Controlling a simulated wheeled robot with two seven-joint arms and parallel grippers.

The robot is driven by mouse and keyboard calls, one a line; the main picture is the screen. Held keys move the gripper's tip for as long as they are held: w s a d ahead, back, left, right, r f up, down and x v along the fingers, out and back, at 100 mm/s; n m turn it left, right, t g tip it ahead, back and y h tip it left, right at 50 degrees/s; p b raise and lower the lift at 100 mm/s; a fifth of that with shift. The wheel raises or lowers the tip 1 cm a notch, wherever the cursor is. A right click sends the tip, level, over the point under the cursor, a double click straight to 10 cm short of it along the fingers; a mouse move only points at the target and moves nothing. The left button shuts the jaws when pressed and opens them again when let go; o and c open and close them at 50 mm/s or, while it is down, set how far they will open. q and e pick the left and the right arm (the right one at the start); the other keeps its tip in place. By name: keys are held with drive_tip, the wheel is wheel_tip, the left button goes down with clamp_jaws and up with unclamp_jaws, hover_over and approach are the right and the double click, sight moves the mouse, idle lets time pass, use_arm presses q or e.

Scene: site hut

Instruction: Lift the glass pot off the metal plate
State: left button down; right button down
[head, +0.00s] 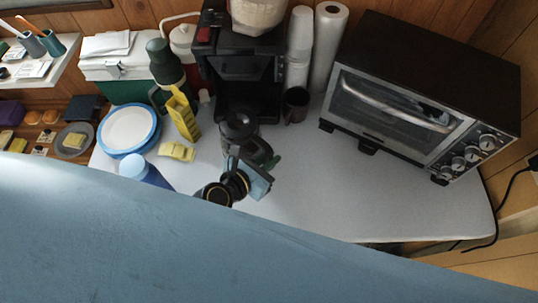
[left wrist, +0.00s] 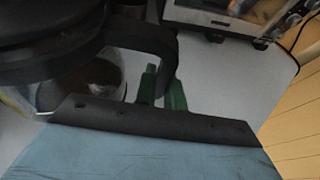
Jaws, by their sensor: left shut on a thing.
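The glass pot (head: 239,124), with a dark lid, shows at the front of the black coffee maker (head: 238,68) in the head view. In the left wrist view the pot (left wrist: 98,78) is at the left, with dark contents and a black handle. My left gripper (head: 262,163) is shut on the pot's handle; its green fingers (left wrist: 163,90) show at the handle in the left wrist view. I cannot make out the metal plate, and I cannot tell whether the pot's bottom touches it. My right gripper is not in view.
A toaster oven (head: 420,90) stands right, a dark mug (head: 295,104) and paper roll (head: 328,48) behind. Left are blue-rimmed plates (head: 129,128), a yellow carton (head: 182,115), a yellow sponge (head: 177,151) and a blue-capped item (head: 141,169). The white table is clear at front right.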

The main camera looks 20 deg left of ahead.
use_arm(q)
drive_tip(key=shift+r, duration=0.15)
drive_tip(key=shift+s, duration=0.1)
drive_tip(key=shift+s+d, duration=2.05)
drive_tip(key=shift+s, duration=5.05)
drive_tip(key=shift+r+p, duration=2.7)
drive_tip(key=shift+p, duration=0.1)
